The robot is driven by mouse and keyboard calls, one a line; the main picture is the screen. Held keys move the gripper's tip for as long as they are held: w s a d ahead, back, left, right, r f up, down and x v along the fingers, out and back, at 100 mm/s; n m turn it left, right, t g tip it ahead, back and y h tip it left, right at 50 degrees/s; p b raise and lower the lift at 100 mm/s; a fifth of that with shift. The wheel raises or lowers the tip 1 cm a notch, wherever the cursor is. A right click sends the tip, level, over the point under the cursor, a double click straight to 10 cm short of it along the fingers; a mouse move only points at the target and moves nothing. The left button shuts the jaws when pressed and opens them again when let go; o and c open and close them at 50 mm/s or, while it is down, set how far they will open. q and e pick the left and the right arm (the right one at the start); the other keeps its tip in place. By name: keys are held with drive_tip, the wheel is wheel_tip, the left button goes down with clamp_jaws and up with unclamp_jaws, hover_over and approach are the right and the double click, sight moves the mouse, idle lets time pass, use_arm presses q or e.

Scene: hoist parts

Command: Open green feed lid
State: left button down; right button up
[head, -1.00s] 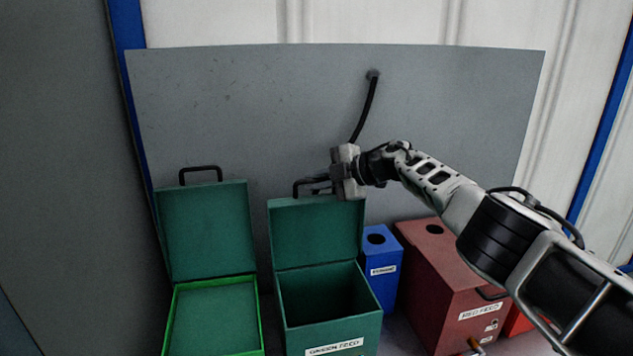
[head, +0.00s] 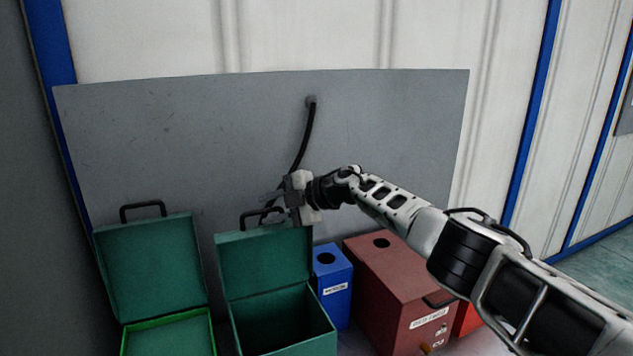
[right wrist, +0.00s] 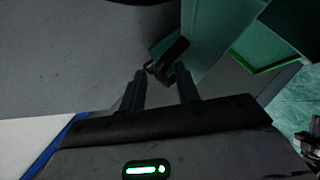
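The green feed box (head: 290,344) stands open at the bottom of the head view. Its dark green lid (head: 262,262) is raised and leans back, near upright, towards the grey panel. A black handle (head: 246,216) sits on the lid's top edge; a black handle also shows just beyond the fingertips in the right wrist view (right wrist: 166,60). My right gripper (head: 270,196) is just above and beside that handle. Its two fingers (right wrist: 160,78) are apart, with nothing clearly gripped between them. My left gripper is out of view.
Another green box with a bright green rim (head: 213,330) stands open at left, its lid (head: 150,265) raised. A blue bin (head: 334,285) and a red feed box (head: 400,290) stand at right. A grey panel (head: 190,140) with a black hose (head: 304,140) is behind.

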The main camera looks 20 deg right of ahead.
drive_tip(key=v, duration=1.3)
drive_tip(key=shift+s+r+b, duration=0.2)
drive_tip(key=shift+r+b, duration=0.15)
drive_tip(key=shift+b, duration=0.1)
drive_tip(key=shift+d, duration=0.1)
drive_tip(key=s+a+f+m+t+y, duration=0.25)
drive_tip(key=s+a+f, duration=0.25)
drive_tip(key=a+f, duration=0.3)
drive_tip(key=s+a+f+m+t+y, duration=0.1)
drive_tip(key=s+a+f+m+t, duration=0.1)
drive_tip(key=s+a+f+m, duration=0.45)
drive_tip(key=s+d+f+m+g+h, duration=0.2)
drive_tip(key=s+d+f+m+h, duration=0.2)
drive_tip(key=s+f+m+h, duration=0.7)
drive_tip(key=s+f, duration=0.8)
drive_tip(key=s, duration=0.4)
drive_tip(key=shift+s+f+m, duration=0.25)
drive_tip(key=shift+f+m, duration=0.05)
drive_tip(key=shift+f, duration=0.1)
